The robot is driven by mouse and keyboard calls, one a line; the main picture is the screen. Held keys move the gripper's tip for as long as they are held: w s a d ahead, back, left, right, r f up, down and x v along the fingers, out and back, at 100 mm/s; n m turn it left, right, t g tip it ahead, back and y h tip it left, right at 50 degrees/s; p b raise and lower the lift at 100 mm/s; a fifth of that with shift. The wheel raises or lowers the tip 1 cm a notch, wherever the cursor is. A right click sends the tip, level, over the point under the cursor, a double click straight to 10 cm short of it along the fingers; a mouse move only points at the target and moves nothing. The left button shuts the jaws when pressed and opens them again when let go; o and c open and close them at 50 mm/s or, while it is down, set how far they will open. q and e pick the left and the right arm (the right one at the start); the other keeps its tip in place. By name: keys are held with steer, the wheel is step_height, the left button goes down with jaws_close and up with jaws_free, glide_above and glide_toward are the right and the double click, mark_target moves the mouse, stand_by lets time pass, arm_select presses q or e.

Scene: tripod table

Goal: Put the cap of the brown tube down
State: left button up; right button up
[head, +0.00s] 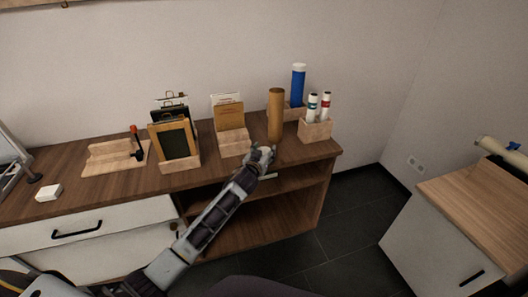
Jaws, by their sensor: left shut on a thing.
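The brown tube (275,118) stands upright near the right end of the wooden counter. My left gripper (263,156) is at the counter's front edge, just in front of and below the foot of the tube. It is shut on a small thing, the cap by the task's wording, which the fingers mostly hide. I cannot tell from this view whether the cap touches the counter. My right gripper is not in view.
A wooden holder with small white tubes (316,128) and a blue tube (298,85) stand right of the brown tube. A card holder (229,121) and framed boards (175,143) stand to the left. Open shelves (285,205) lie below. Another cabinet (450,230) is at right.

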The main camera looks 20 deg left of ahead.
arm_select(q)
steer(key=shift+f, duration=0.15)
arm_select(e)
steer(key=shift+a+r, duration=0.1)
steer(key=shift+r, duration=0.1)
arm_select(q)
steer(key=shift+f, duration=0.1)
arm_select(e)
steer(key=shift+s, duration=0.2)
arm_select(q)
steer(key=o, duration=1.1)
steer(key=shift+o, duration=0.2)
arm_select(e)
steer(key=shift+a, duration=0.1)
arm_select(q)
steer(key=shift+f, duration=0.1)
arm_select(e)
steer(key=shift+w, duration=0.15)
